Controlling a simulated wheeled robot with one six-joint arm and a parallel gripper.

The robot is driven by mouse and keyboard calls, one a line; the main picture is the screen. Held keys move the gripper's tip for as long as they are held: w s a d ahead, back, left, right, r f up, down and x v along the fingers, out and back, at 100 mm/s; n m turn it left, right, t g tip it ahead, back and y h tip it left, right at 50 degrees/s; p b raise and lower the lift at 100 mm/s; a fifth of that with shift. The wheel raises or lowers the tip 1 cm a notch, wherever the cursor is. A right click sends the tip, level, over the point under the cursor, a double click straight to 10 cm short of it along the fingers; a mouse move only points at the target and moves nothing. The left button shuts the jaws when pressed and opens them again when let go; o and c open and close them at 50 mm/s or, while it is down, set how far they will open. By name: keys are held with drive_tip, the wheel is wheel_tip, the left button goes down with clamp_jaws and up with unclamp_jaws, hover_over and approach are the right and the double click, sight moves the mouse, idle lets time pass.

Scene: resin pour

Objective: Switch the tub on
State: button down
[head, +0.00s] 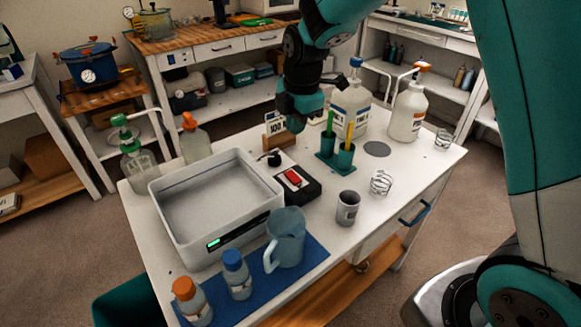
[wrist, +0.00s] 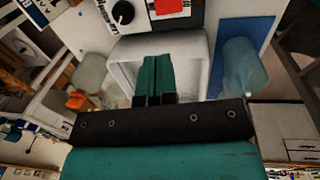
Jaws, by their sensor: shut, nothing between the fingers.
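The tub (head: 200,258) is a white, open rectangular basin on the white table, with a small lit green display (head: 228,241) on its front wall. A black box with a red switch (head: 294,178) stands just right of it. A black knob (head: 274,159) sits behind that box. My gripper (head: 296,128) is above the table behind the switch, apart from it; its fingers are hard to see there. In the wrist view my gripper (wrist: 157,72) is shut and empty, with the tub (wrist: 119,52), knob (wrist: 122,12) and red switch (wrist: 168,6) beyond it.
A translucent pitcher (head: 287,240) and capped bottles (head: 236,275) stand on a blue mat in front. A grey cup (head: 347,208), wire coil (head: 381,183), green holder (head: 336,158) and large pump bottles (head: 407,112) stand to the right.

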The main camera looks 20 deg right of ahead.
sight(290, 173)
drive_tip(key=f, duration=0.4)
drive_tip(key=w+f+p, duration=0.1)
drive_tip(key=f, duration=0.4)
drive_tip(key=w+f+p, duration=0.1)
drive_tip(key=f, duration=0.3)
drive_tip(key=shift+a+f, duration=0.25)
drive_tip(key=shift+f, duration=0.05)
